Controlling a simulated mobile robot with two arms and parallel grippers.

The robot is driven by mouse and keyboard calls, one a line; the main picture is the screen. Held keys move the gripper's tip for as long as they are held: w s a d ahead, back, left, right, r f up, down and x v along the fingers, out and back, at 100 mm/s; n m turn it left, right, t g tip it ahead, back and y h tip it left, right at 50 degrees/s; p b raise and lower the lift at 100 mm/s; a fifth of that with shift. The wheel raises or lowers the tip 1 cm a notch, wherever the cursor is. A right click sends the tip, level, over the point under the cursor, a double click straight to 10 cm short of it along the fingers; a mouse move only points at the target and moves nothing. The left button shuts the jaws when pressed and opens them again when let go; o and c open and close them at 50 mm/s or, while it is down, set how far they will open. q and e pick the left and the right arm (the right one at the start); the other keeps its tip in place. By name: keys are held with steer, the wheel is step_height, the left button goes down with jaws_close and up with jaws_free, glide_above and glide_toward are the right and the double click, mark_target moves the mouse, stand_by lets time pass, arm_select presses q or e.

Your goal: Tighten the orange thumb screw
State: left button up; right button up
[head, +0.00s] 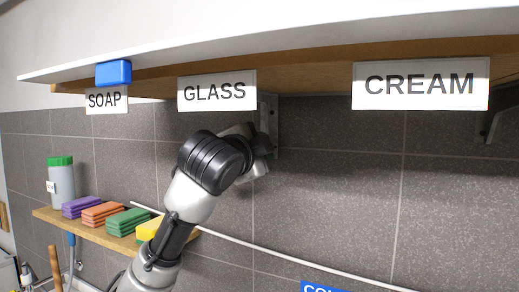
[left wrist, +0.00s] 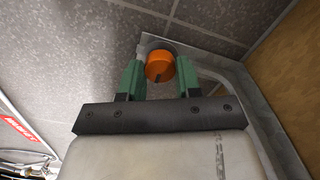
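The orange thumb screw (left wrist: 159,66) shows in the left wrist view, with a dark mark on its face. It sits at the corner of a grey metal bracket (left wrist: 232,72) against the tiled wall. My left gripper (left wrist: 160,72) has its two green fingers on either side of the screw, very close to it. I cannot tell whether they touch it. In the head view my left arm reaches up under the shelf to the bracket (head: 268,125), and its wrist hides the screw and the fingers. My right gripper is not in view.
A long shelf (head: 320,58) overhangs the arm, with SOAP, GLASS and CREAM labels and a blue block (head: 113,73) on its edge. A lower wooden shelf (head: 90,232) at left holds a green-lidded jar (head: 62,185) and several coloured sponges.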

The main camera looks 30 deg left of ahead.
arm_select(q)
steer(key=o, duration=0.4)
steer(key=s+b, duration=0.4)
steer(key=s, duration=0.7)
steer(key=shift+d, duration=0.35)
steer(key=shift+w, duration=0.1)
